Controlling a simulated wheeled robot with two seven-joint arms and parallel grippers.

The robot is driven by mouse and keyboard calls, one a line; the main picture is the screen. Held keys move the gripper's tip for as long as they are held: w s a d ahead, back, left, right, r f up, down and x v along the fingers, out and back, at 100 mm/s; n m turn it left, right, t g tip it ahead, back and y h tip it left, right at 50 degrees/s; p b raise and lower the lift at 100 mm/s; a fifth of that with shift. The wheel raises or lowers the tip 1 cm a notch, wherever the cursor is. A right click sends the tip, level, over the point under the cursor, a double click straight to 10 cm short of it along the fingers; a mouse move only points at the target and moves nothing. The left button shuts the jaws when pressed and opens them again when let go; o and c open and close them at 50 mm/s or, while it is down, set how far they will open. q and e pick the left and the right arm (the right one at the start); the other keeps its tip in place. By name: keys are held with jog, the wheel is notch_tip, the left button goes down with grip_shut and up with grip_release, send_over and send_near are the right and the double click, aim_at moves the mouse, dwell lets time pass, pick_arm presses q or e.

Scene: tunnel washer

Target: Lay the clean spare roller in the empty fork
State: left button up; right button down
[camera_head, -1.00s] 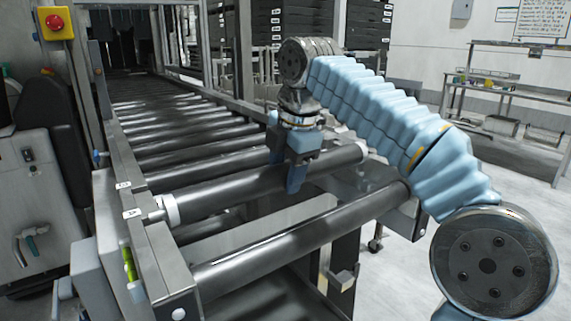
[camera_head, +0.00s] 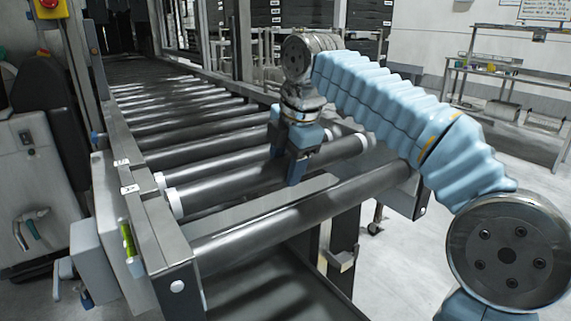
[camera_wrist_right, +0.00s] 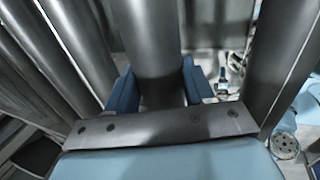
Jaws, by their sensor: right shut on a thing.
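My right gripper (camera_head: 290,160) is shut on the spare roller (camera_head: 235,184), a dark grey cylinder with white end rings, gripping it right of its middle. In the right wrist view the roller (camera_wrist_right: 152,45) runs between the two blue fingers (camera_wrist_right: 155,92). It lies across the conveyor frame, between the front roller (camera_head: 310,210) and another white-ended roller (camera_head: 215,156) behind it. Its left end is close beside the left side rail (camera_head: 150,225). The empty fork is not clearly visible, and I cannot tell whether the roller's ends touch it. My left gripper is not in view.
Several rollers run back along the conveyor. A grey box (camera_head: 92,240) stands outside the left rail, and a grey machine (camera_head: 30,175) stands at the left. Open floor (camera_head: 400,270) lies right of the frame. A work table (camera_head: 505,75) stands farther back.

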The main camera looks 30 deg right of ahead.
jog(key=shift+f, duration=0.1)
dwell(0.4)
jog(key=shift+f+b, duration=0.8)
jog(key=c, duration=0.5)
grip_release()
jog(key=shift+c, duration=0.2)
jog(key=shift+o, duration=1)
